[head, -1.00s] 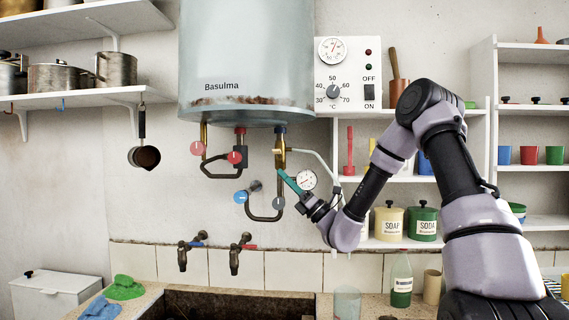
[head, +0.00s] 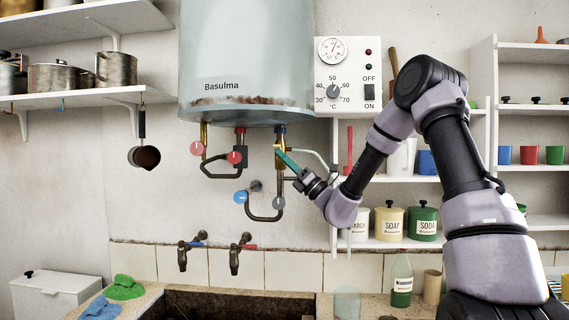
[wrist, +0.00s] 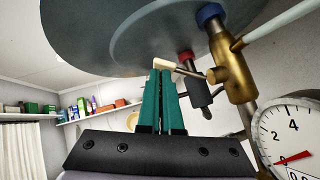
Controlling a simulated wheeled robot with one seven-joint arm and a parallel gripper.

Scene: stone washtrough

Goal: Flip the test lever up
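The test lever is a thin rod with a cream tip (wrist: 167,63), sticking out from the brass valve (wrist: 232,70) under the boiler. In the wrist view the lever lies nearly level, slightly higher at its tip. In the head view the brass valve (head: 280,150) stands below the boiler's blue-ringed outlet, and the lever tip shows small just above my fingertips. My gripper (wrist: 161,73) has two teal fingers close together with nothing visible between them. Its tips are right below the cream tip; I cannot tell whether they touch. The gripper also shows in the head view (head: 279,152).
The boiler (head: 245,60) hangs directly above my gripper. A pressure gauge (wrist: 288,140) is close on the right in the wrist view. Pipes with red knobs (head: 235,158) and a blue knob (head: 241,197) are to the left. Shelves with canisters (head: 391,224) stand behind my arm.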

